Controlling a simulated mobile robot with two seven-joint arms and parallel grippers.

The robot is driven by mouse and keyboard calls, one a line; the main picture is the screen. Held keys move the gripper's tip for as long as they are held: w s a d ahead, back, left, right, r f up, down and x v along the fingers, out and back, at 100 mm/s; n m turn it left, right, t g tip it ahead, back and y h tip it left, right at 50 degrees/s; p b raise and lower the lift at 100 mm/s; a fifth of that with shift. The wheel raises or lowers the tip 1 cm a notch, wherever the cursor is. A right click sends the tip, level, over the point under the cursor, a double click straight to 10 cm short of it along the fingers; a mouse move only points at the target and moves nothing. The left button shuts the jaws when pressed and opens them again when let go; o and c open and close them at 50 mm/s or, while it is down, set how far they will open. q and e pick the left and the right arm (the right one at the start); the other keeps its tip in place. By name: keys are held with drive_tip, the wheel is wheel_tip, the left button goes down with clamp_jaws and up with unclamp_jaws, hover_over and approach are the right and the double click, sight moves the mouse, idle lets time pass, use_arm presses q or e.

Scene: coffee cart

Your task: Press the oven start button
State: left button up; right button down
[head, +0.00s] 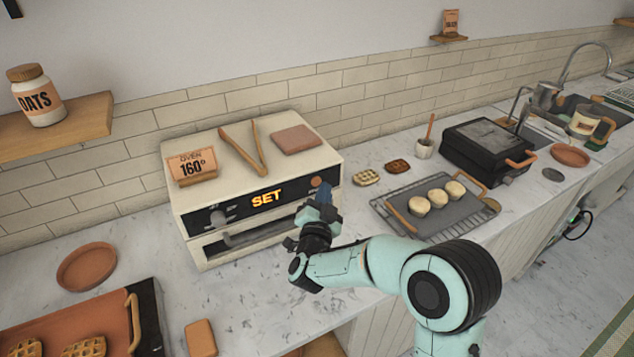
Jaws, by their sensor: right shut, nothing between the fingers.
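The oven (300,168) is a cream box on the counter. Its front display (266,199) reads "SET" in orange letters. A round brown button (317,182) sits on the front to the right of the display. A dark knob (217,217) is at the front's left. My right gripper (325,193) is shut and empty, with its fingertips just below the brown button. I cannot tell whether they touch it. My arm hides the lower right of the oven front. My left gripper is not in view.
Tongs (243,149), a "160°" oven sign (192,167) and a flat brown block (297,139) lie on top of the oven. A rack with a tray of buns (437,198) stands to the right. A waffle griddle (60,325) is at the lower left.

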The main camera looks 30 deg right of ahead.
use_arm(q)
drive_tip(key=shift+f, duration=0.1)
use_arm(e)
drive_tip(key=shift+w, duration=0.15)
idle(0.3)
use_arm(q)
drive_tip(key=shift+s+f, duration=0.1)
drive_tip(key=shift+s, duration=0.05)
use_arm(e)
drive_tip(key=shift+w, duration=0.25)
drive_tip(key=shift+w, duration=0.4)
idle(0.5)
use_arm(q)
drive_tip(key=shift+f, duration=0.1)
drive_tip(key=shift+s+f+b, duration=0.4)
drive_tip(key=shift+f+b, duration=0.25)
drive_tip(key=shift+b, duration=0.15)
use_arm(e)
drive_tip(key=shift+s, duration=0.8)
